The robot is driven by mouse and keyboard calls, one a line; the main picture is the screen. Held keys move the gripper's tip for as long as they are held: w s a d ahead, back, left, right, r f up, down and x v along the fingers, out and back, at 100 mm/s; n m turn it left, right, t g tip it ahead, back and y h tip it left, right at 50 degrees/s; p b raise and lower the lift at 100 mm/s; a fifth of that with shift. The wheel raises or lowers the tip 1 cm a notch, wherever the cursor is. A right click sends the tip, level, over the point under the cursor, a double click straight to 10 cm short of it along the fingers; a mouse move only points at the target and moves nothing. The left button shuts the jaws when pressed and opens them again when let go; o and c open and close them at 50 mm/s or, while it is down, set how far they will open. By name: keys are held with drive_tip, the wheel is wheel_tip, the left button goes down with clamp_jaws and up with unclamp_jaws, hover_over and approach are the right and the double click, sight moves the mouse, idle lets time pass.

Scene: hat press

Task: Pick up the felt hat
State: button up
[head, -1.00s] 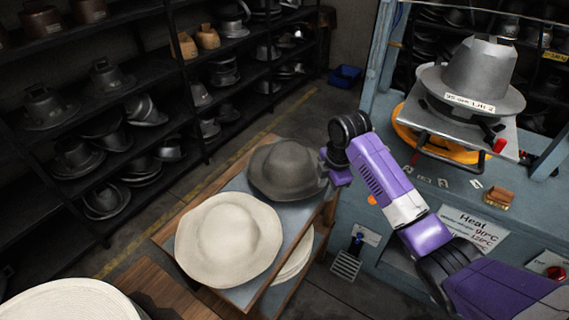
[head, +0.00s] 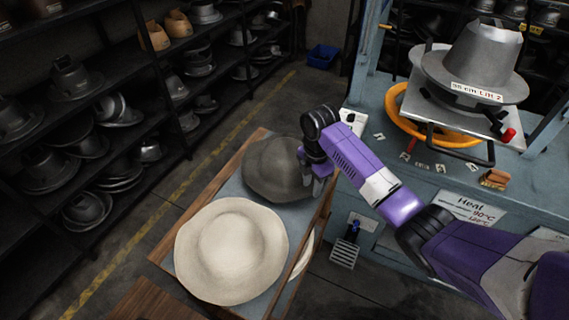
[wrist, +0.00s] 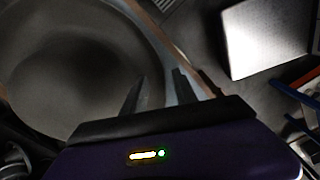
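A dark grey felt hat (head: 268,168) lies at the back of the small table, crown up. A cream felt hat (head: 230,250) lies in front of it. My gripper (head: 319,186) is at the right side of the grey hat's brim, fingers pointing down. In the wrist view the grey hat (wrist: 70,75) fills the left, and my two fingers (wrist: 159,90) stand apart near its brim edge. The left finger overlaps the brim and the right finger is over the table's edge. I cannot tell whether either finger touches the brim.
The wood-edged table (head: 182,227) has a lower level with more cream hats. The blue-grey press (head: 440,165) stands at the right with a metal hat block (head: 475,60). Dark shelves (head: 110,110) of hat blocks line the left. Floor is clear between shelves and table.

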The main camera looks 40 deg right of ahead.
sight(311, 194)
drive_tip(key=shift+s+f, duration=0.1)
drive_tip(key=shift+f, duration=1.55)
clamp_jaws()
